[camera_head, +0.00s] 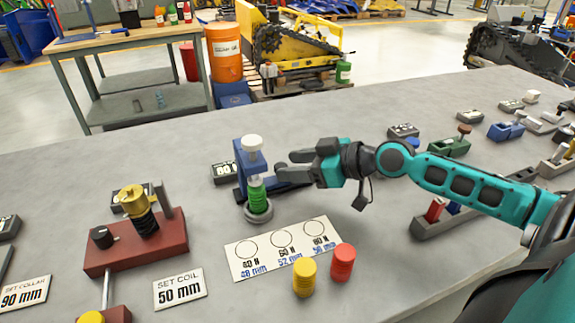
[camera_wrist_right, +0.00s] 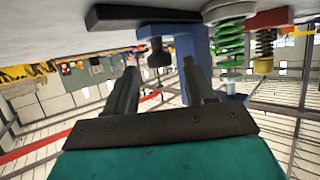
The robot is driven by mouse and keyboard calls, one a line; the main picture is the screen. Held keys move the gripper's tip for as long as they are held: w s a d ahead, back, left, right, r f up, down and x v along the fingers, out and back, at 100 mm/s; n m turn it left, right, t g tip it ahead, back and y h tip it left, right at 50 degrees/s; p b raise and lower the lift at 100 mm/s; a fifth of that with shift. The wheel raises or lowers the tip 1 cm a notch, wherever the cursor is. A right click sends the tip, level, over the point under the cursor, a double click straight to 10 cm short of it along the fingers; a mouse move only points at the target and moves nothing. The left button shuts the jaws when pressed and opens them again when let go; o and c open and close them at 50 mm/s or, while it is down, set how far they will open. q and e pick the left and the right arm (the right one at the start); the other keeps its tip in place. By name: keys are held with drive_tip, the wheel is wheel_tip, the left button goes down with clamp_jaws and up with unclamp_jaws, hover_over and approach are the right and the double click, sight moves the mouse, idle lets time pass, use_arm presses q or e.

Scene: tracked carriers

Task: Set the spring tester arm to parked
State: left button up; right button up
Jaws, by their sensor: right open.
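The spring tester (camera_head: 240,168) is a blue upright frame with a white knob (camera_head: 252,142) on top and a green spring (camera_head: 258,196) standing on a round base. It also shows in the right wrist view (camera_wrist_right: 192,42). A dark arm (camera_head: 290,187) reaches right from the tester, partly hidden behind my gripper. My right gripper (camera_head: 284,164) is open, just right of the tester. In the right wrist view, a black knob (camera_wrist_right: 158,55) shows between its fingers (camera_wrist_right: 163,78); I cannot tell whether they touch it. My left gripper is out of view.
A red coil fixture (camera_head: 135,245) stands at left. A grey rack (camera_head: 430,228) and several small fixtures are at right.

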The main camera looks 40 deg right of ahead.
drive_tip(key=shift+x, duration=1.05)
clamp_jaws()
